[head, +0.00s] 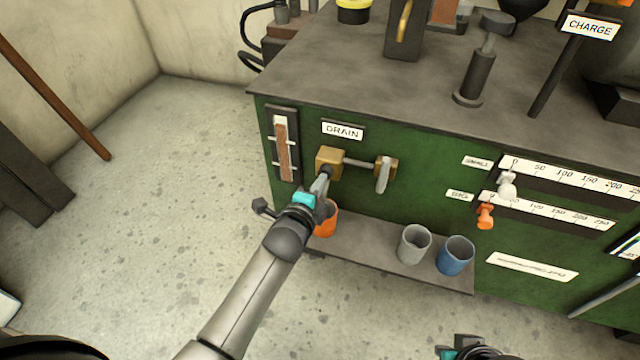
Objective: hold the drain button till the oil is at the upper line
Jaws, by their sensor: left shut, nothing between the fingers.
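The green machine has a DRAIN label (342,130) above a brass block (329,158) with a dark button on its front. My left gripper (321,184) is shut and empty, its tips at or just in front of that button; I cannot tell if they press it. Left of the label is an upright sight gauge (282,150) with two pale lines. Its brown oil column appears to reach above the upper line. An orange cup (326,222) stands below the block, partly hidden by my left gripper. My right gripper (466,352) is cut off at the bottom edge.
A grey cup (414,244) and a blue cup (455,255) stand on the low shelf (370,250). A rod with a grey lever (384,174) sits right of the block. Scales with white and orange sliders (486,216) are further right.

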